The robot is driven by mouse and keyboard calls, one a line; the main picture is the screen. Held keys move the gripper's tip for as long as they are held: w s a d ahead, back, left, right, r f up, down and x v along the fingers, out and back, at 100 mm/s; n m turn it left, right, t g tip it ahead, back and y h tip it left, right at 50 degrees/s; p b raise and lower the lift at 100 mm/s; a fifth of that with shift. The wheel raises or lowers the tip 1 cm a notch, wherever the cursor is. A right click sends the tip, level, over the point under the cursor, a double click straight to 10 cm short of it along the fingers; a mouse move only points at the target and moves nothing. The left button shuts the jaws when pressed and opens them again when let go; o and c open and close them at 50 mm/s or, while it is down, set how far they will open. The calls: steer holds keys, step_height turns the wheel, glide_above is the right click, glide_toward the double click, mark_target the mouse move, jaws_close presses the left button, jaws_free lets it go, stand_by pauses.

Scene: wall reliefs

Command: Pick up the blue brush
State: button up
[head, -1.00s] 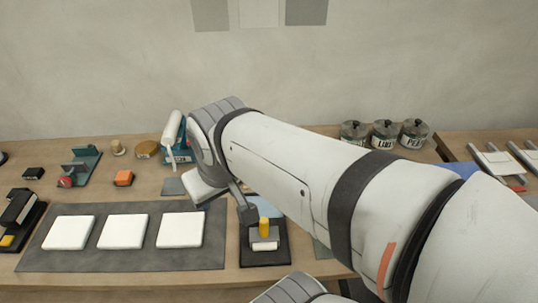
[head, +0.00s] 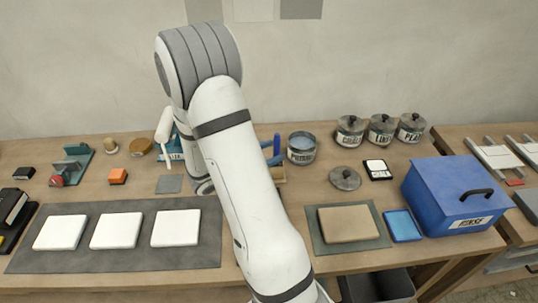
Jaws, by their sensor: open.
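An upright blue handle (head: 277,145), which looks like the blue brush, shows just right of my arm, beside the open can labelled PRIMER (head: 301,148). Its lower part meets a small tan piece, and more blue shows close to it, partly covered by my arm. I cannot tell exactly how the brush is held up. My gripper is hidden behind my own arm, so its place relative to the brush does not show.
A blue RINSE box (head: 455,197) stands at the right. Lidded cans (head: 381,131) line the back. A loose lid (head: 344,178) lies before them. A tan block on a grey mat (head: 319,240) and a blue tray (head: 403,226) sit in front. White tiles (head: 117,230) lie left.

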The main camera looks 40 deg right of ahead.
mark_target(276, 144)
steer(key=w+f+n+t+h, duration=0.1)
steer(key=w+f+n+t, duration=0.3)
steer(key=w+f+n, duration=0.15)
steer(key=x, duration=0.2)
steer(key=p+x, duration=0.1)
steer(key=x, duration=0.4)
steer(key=shift+s+d+f, duration=0.15)
steer(key=shift+d+f, duration=0.1)
steer(key=shift+d, duration=0.2)
jaws_close()
steer(key=shift+r, duration=0.15)
